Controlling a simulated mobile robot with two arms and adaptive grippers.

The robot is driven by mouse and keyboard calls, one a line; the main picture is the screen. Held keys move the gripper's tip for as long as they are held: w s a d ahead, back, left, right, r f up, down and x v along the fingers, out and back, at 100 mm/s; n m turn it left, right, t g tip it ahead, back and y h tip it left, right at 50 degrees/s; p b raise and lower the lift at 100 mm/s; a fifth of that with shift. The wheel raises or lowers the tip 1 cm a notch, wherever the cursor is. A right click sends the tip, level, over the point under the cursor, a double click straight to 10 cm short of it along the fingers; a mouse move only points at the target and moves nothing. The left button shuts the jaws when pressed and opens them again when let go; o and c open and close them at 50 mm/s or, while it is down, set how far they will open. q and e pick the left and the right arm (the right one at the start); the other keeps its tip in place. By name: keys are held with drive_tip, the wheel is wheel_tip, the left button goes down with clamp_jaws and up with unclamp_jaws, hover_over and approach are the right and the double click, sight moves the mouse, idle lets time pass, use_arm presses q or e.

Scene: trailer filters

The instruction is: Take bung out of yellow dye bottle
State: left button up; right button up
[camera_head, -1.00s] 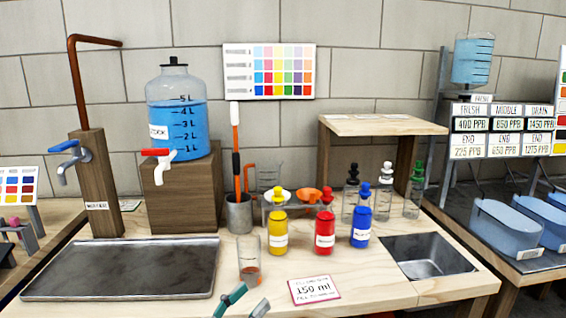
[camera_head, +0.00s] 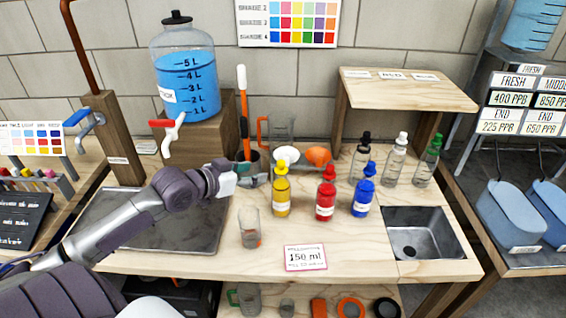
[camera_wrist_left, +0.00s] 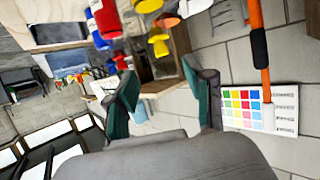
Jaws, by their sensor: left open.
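The yellow dye bottle (camera_head: 281,197) stands upright on the wooden bench, with its yellow bung (camera_head: 281,167) seated in the neck. My left gripper (camera_head: 262,179) is just left of the bottle's upper part, apart from it as far as I can tell; its fingers are hard to make out there. In the left wrist view, my left gripper (camera_wrist_left: 165,92) is open, with two green-padded fingers and nothing held. The yellow bung (camera_wrist_left: 158,46) shows beyond the fingertips, between them, and the picture is turned nearly upside down. My right gripper is not in view.
The red bottle (camera_head: 325,203) and blue bottle (camera_head: 363,199) stand to the right. A glass beaker (camera_head: 249,228) stands in front. White and orange funnels (camera_head: 317,157) are behind. A metal tray (camera_head: 192,240) lies under my arm; a sink (camera_head: 425,238) is at right.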

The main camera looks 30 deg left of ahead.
sight(278, 165)
use_arm(q)
drive_tip(key=x, duration=0.6)
drive_tip(key=shift+w+p, duration=0.2)
drive_tip(key=shift+p, duration=0.1)
drive_tip(key=p+x, duration=0.1)
drive_tip(key=x, duration=0.4)
drive_tip(key=shift+w+r, duration=0.1)
drive_tip(key=shift+w+f+p, duration=0.2)
drive_tip(key=shift+w+p, duration=0.05)
drive_tip(key=shift+p, duration=0.05)
drive_tip(key=shift+s, duration=0.1)
drive_tip(key=shift+c, duration=0.3)
drive_tip(key=c, duration=0.9)
